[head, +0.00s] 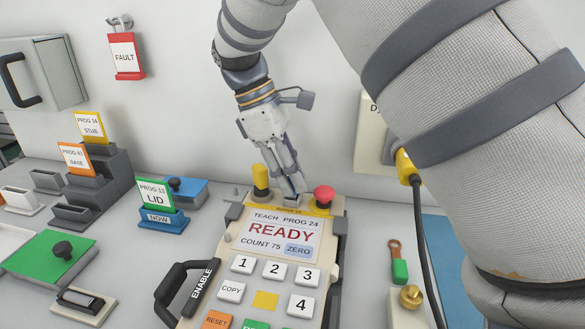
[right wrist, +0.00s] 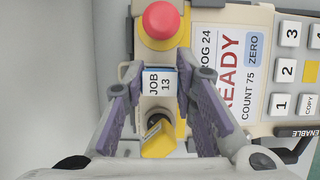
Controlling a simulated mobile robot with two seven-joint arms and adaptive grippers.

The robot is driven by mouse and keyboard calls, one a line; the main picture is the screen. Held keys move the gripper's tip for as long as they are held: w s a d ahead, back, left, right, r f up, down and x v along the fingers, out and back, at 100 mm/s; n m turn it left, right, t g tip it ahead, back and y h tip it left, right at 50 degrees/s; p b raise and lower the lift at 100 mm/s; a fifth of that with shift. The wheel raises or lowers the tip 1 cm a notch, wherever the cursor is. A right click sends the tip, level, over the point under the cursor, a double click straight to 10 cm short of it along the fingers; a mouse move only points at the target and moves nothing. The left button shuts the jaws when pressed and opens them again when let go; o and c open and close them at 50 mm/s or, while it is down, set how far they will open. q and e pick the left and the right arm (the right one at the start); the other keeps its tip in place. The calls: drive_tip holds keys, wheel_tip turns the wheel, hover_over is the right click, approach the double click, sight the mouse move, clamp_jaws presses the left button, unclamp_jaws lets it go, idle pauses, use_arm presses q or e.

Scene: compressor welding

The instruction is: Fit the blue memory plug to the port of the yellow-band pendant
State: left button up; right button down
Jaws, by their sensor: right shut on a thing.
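The yellow-band pendant (head: 268,237) stands at the front centre, with a screen reading READY, PROG 24. Its yellow band shows at its top edge, between a yellow knob (head: 261,178) and a red button (head: 324,195). My right gripper (head: 292,197) reaches down to that top edge. In the right wrist view, its purple-padded fingers flank the memory plug (right wrist: 157,82), which has a white JOB 13 label and a blue edge. The gripper is shut on this plug, which lines up between button and knob. The port is hidden, and I cannot tell how deep the plug sits. My left gripper is out of view.
A blue holder (head: 163,220) with a green LID card stands left of the pendant, near a grey stepped rack (head: 92,180). A green plate (head: 50,257) lies at far left. A black cable (head: 424,240) and a green-handled tool (head: 399,268) are on the right.

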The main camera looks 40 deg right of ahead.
drive_tip(key=shift+f, duration=0.25)
idle(0.4)
drive_tip(key=c, duration=1.2)
unclamp_jaws()
drive_tip(key=v, duration=1.2)
